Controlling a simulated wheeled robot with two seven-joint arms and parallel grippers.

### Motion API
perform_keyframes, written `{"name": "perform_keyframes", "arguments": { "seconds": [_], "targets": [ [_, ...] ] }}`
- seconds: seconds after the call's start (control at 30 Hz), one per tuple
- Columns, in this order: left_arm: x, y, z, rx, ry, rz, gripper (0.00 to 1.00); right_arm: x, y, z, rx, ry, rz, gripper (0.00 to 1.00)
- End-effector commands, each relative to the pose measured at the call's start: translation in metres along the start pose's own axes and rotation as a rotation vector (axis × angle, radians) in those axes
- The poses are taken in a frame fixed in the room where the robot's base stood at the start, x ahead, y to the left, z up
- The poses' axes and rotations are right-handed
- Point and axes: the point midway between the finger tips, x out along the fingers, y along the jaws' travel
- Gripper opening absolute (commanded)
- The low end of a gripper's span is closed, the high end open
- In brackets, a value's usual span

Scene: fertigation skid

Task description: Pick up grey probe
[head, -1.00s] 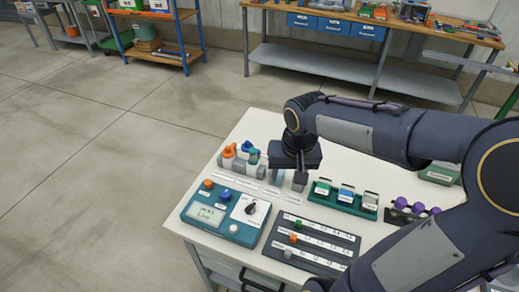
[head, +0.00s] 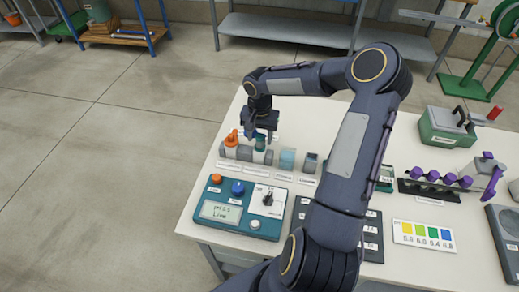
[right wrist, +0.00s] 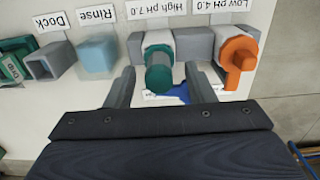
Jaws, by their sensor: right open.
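My right gripper (head: 260,135) is open above the back row of holders, pointing down. In the right wrist view its two fingers (right wrist: 160,88) straddle the near side of a teal-topped piece (right wrist: 159,70) at the High pH 7.0 label. Nothing is visibly clamped. A blue piece (right wrist: 180,94) shows beyond it, partly hidden by the gripper. An orange-topped piece (right wrist: 237,55) stands at the Low pH 4.0 label. The square grey dock (right wrist: 48,63) looks empty. I cannot make out a distinct grey probe. My left gripper is not in view.
A pale blue rinse cup (right wrist: 97,56) stands between the dock and the teal-topped piece. A teal meter box (head: 232,208) is in front of the row. My right arm partly covers a dark labelled panel (head: 372,238). A purple-knobbed rack (head: 430,190) and green box (head: 447,127) are right.

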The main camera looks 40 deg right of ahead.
Motion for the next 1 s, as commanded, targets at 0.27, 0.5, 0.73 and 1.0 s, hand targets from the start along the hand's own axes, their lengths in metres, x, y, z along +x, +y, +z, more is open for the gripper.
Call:
{"name": "perform_keyframes", "arguments": {
  "seconds": [0.27,0.5,0.73,1.0],
  "targets": [
    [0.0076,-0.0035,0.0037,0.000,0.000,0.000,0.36,0.0161,0.0004,-0.0001,-0.001,0.001,0.000,0.49],
    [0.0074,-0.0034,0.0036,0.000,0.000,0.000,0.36,0.0157,0.0004,0.0000,-0.001,0.001,0.001,0.33],
    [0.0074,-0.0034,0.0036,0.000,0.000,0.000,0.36,0.0156,0.0004,0.0000,-0.001,0.001,0.001,0.03],
    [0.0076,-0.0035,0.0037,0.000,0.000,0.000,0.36,0.0141,0.0003,-0.0003,-0.001,0.002,0.000,0.00]
  ]
}}
